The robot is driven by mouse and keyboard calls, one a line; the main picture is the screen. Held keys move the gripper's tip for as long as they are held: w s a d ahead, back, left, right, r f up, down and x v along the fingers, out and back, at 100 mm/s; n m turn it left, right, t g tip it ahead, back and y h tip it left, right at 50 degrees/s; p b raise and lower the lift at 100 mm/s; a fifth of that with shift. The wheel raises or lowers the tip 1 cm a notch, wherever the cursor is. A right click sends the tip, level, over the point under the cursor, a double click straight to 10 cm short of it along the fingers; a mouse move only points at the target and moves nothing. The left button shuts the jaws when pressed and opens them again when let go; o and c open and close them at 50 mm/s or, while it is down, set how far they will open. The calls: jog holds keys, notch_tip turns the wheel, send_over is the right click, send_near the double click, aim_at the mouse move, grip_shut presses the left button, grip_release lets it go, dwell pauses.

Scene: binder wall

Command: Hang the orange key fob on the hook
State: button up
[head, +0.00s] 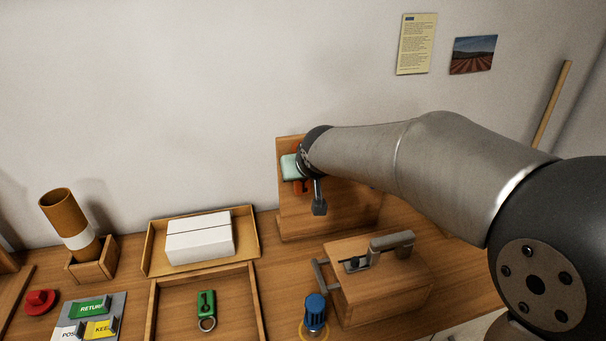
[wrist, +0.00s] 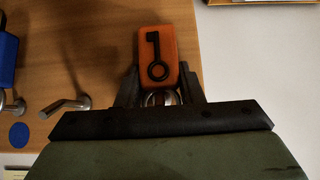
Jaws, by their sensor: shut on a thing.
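The orange key fob (wrist: 160,58) bears a black key mark and shows in the wrist view in front of the wooden hook board (wrist: 95,40). My gripper (wrist: 161,94) is shut on the fob at its metal ring end. In the head view, part of the fob (head: 303,188) shows below my gripper's pale body, near the left side of the hook board (head: 345,213). A bare metal hook (wrist: 66,106) stands to the left of the fob in the wrist view, apart from it. My arm hides much of the board in the head view.
A blue fob (wrist: 6,58) hangs at the left edge of the wrist view, by another hook. Below the board are a wooden box (head: 385,290) with a handle, a blue-topped object (head: 315,311), and a tray (head: 156,310) holding a green key fob (head: 206,303).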

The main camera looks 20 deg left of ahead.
jog(key=shift+r, duration=0.1)
dwell(0.3)
jog(key=o, duration=1)
jog(key=shift+o, duration=0.2)
jog(key=b+v, duration=0.2)
jog(key=v, duration=1.5)
jog(key=s+d+f+m+g+h, duration=0.2)
jog(key=s+d+f, duration=0.1)
jog(key=d+f, duration=0.5)
jog(key=s+d+f+m+g+h, duration=0.1)
jog(key=s+d+f+g+h, duration=0.15)
jog(key=d+f, duration=0.6)
jog(key=s+d+f+m+g, duration=0.3)
jog(key=s+d+f, duration=0.4)
jog(key=s+d, duration=0.2)
jog(key=s, duration=0.2)
jog(key=shift+s+d, duration=0.2)
jog(key=shift+s, duration=0.2)
jog(key=shift+f, duration=0.1)
